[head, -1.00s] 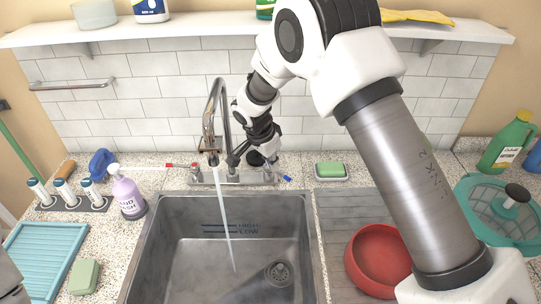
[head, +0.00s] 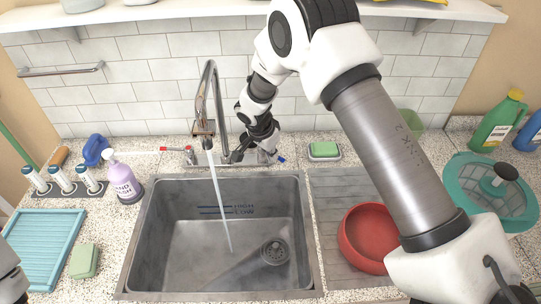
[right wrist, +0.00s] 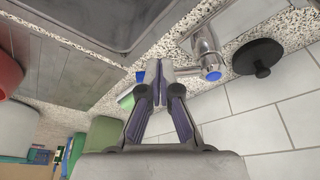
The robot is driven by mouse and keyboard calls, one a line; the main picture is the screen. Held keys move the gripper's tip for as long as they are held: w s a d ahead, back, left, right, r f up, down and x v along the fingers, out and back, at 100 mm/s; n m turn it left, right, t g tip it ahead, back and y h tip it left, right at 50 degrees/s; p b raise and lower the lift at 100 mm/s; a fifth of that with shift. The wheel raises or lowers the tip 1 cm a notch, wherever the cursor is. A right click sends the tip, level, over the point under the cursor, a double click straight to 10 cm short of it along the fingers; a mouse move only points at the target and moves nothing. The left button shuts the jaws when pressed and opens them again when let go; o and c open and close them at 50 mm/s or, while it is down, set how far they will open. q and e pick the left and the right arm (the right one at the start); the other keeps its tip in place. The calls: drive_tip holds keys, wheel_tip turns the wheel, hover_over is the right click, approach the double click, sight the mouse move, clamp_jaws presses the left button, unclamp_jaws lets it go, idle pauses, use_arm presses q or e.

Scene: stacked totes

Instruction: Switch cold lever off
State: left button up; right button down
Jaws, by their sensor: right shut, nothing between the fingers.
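The chrome faucet (head: 205,115) stands behind the sink, and a stream of water (head: 221,208) runs from it. The cold lever (head: 281,159) has a blue tip and points right. The hot lever (head: 172,149) has a red end and points left. My right gripper (head: 240,153) is at the faucet base, left of the blue tip, with its fingers partly hidden. In the right wrist view the right gripper (right wrist: 152,70) is shut and empty. The cold lever's blue tip (right wrist: 140,76) shows just left of the fingertips; contact cannot be told. A blue-capped chrome valve (right wrist: 209,62) is at right.
The grey sink (head: 150,235) is below the faucet. A purple soap bottle (head: 124,184) stands left, a green sponge (head: 323,150) right. A red bowl (head: 352,262) sits on the drainboard. The tiled wall (head: 130,92) is close behind the faucet.

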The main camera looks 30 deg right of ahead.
drive_tip(key=shift+d+b, duration=0.15)
drive_tip(key=shift+b, duration=0.15)
drive_tip(key=shift+d+f+n+t+b, duration=0.25)
drive_tip(key=shift+d+n+b, duration=0.25)
drive_tip(key=shift+n+b, duration=0.6)
drive_tip(key=shift+d+n+t+b, duration=0.25)
drive_tip(key=shift+d+n+b, duration=0.2)
drive_tip(key=shift+n+b, duration=0.3)
drive_tip(key=shift+w+d+r+n+y+b, duration=0.15)
drive_tip(key=shift+w+d+n+y+b, duration=0.25)
drive_tip(key=shift+n, duration=0.45)
drive_tip(key=n, duration=0.1)
drive_tip(key=d+n+t, duration=0.1)
drive_tip(key=shift+w+d+r+n+y, duration=0.1)
drive_tip(key=shift+w+d+n+y, duration=0.2)
drive_tip(key=shift+n, duration=0.1)
drive_tip(key=shift+w+d+b, duration=0.2)
drive_tip(key=shift+b, duration=0.1)
